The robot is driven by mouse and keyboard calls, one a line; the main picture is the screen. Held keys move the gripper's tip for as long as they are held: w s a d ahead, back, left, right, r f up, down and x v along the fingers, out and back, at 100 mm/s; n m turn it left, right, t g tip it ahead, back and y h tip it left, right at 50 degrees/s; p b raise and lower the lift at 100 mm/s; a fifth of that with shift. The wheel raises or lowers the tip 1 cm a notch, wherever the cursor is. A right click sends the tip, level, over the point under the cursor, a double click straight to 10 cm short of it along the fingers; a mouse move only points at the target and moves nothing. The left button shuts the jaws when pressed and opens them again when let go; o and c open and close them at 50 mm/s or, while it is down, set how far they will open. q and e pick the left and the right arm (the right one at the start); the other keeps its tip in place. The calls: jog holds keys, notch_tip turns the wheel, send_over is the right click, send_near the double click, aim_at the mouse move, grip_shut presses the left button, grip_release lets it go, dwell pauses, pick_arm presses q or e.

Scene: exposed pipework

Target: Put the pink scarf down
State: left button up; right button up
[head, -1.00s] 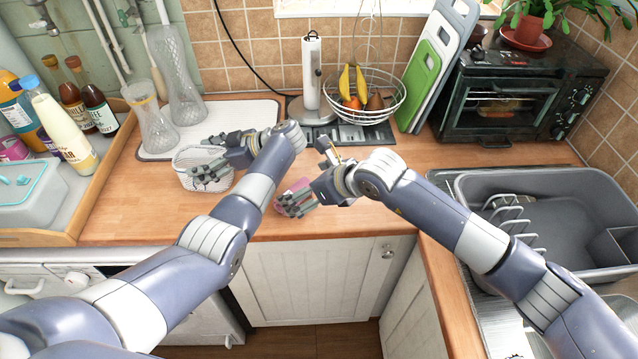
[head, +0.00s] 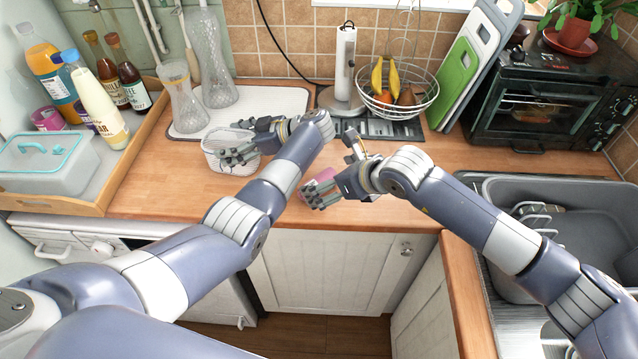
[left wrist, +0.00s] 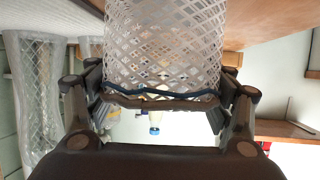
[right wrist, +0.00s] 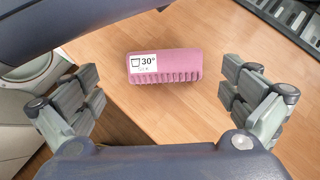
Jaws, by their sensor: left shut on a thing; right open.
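The pink scarf is a folded bundle (right wrist: 165,66) with a ribbed edge and a white "30°" label, lying on the wooden counter in the right wrist view. In the head view only a bit of its pink shows behind my right gripper's fingers. My right gripper (right wrist: 165,95) is open, with a finger on each side of the scarf and wood visible between them and it. My left gripper (head: 246,140) is shut on a white mesh basket (head: 226,160) at the counter's left. The basket's lattice wall (left wrist: 165,50) fills the left wrist view between the fingers.
Glass vases (head: 210,70) stand on a white board (head: 270,103) behind the basket. A paper towel holder (head: 344,70) and wire fruit bowl (head: 428,108) stand at the back. A bottle tray (head: 145,135) is at left, a sink (head: 500,190) at right. Counter right of my right gripper is clear.

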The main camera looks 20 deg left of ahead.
aim_at(318, 178)
jog(key=shift+d+x, duration=0.25)
jog(key=shift+x, duration=3.25)
jog(key=shift+w+f, duration=0.1)
jog(key=shift+w, duration=0.05)
jog(key=shift+c, duration=0.2)
jog(key=c, duration=1.1)
jog(key=shift+o, duration=0.2)
jog(key=shift+r, duration=0.6)
notch_tip(318, 178, up, 3)
jog(key=shift+d+f, duration=0.1)
jog(key=shift+f, duration=0.05)
jog(key=s+d, duration=0.9)
jog(key=d, duration=0.6)
jog(key=shift+s+f, duration=0.15)
jog(key=shift+s, duration=0.05)
